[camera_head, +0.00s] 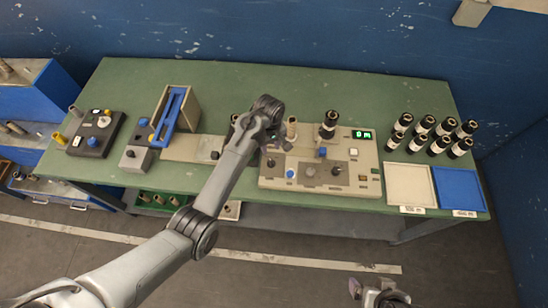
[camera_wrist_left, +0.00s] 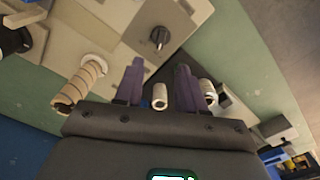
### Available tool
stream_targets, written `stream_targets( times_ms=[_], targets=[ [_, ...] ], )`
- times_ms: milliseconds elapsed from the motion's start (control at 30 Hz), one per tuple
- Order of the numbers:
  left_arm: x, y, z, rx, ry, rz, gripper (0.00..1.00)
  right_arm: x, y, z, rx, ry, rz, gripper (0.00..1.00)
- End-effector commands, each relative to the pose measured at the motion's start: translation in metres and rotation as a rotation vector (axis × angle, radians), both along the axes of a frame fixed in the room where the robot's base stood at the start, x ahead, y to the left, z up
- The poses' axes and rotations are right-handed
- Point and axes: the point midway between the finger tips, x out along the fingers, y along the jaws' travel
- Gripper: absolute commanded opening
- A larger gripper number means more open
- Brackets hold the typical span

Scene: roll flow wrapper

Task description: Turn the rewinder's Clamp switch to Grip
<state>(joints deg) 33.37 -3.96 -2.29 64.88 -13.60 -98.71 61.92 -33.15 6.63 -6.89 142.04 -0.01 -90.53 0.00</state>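The rewinder (camera_head: 275,183) is a beige box with a green display, a black roll, a tan core and several knobs, on the green table. A black rotary knob (camera_wrist_left: 158,37) with a light pointer mark shows on a beige plate in the left wrist view. Its label is not readable, so I cannot tell whether it is the Clamp switch. My left gripper (camera_wrist_left: 159,72) is open, its purple fingers apart and short of this knob. A white cylinder (camera_wrist_left: 160,97) shows between the fingers, apparently beyond them. My right gripper (camera_head: 372,290) is low in the head view, its opening unclear.
A tan core (camera_wrist_left: 78,85) stands beside my left gripper in the wrist view. Several black-and-white rolls (camera_head: 441,134) stand at the table's right, behind a white tray (camera_head: 408,184) and a blue tray (camera_head: 457,187). A black control box (camera_head: 92,137) and a blue-framed unit (camera_head: 168,116) stand left.

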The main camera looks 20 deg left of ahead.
Motion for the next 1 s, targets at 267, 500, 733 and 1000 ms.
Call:
stream_targets(
  times_ms=[267,500,733,1000],
  targets=[
    [-0.001,0.001,-0.047,0.001,0.001,-0.002,0.39,0.000,-0.002,-0.007,-0.007,0.000,0.006,0.93],
    [-0.001,0.000,-0.078,0.001,0.000,-0.003,0.39,0.000,-0.002,-0.013,-0.008,0.000,0.006,0.93],
    [0.000,0.001,-0.090,0.001,-0.002,-0.002,0.39,-0.001,-0.001,-0.015,-0.007,0.001,0.004,0.93],
    [0.000,0.001,-0.091,0.001,-0.002,-0.002,0.39,-0.001,0.000,-0.014,0.000,0.001,0.001,0.93]
  ],
)
